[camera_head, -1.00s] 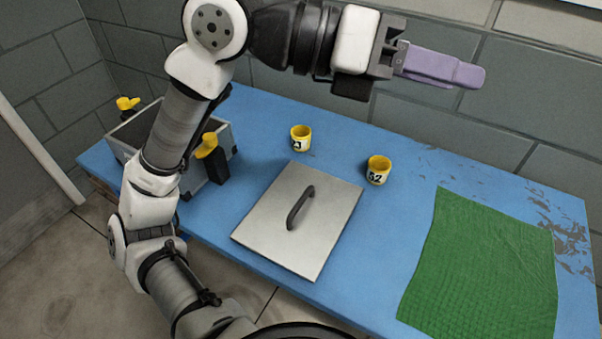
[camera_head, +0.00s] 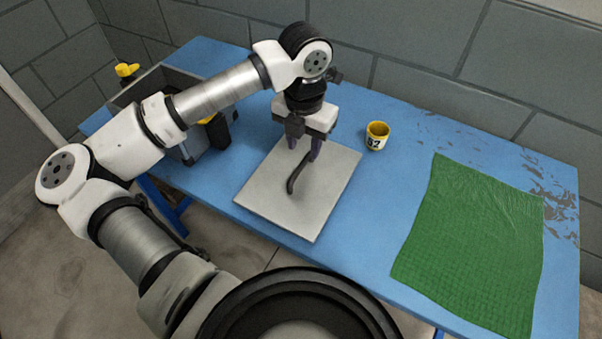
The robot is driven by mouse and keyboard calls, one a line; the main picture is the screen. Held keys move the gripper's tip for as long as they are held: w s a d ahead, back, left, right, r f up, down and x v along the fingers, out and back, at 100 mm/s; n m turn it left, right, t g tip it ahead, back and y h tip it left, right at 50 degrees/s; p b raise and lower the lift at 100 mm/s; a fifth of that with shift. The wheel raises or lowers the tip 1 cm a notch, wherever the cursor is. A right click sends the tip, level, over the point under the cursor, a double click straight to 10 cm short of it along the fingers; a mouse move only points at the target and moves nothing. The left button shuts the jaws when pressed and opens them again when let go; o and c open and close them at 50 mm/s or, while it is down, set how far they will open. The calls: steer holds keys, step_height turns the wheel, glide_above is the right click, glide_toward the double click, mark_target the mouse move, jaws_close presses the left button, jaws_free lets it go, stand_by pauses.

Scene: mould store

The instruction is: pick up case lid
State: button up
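The case lid (camera_head: 262,190) is a flat grey square plate with a dark curved handle (camera_head: 293,181) standing up at its middle. It lies on the blue table. My gripper (camera_head: 304,151) points down over the far half of the lid, close to the far end of the handle. Its two purple fingers look spread apart, with a gap between them. The fingertips are near the handle, but I cannot tell whether they straddle or touch it.
A grey open case (camera_head: 177,80) with yellow-topped black latches stands at the table's left end, partly behind my arm. A yellow cup marked 52 (camera_head: 377,136) stands right of the lid. A green cloth (camera_head: 470,245) covers the table's right part. A block wall runs behind.

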mark_target(301, 165)
steer(key=shift+s+a+f+p, duration=0.15)
steer(key=shift+f+p, duration=0.45)
steer(key=shift+f, duration=1)
steer(key=shift+w+a+f+p, duration=0.1)
steer(key=shift+f+p, duration=0.45)
steer(key=shift+f, duration=1)
jaws_close()
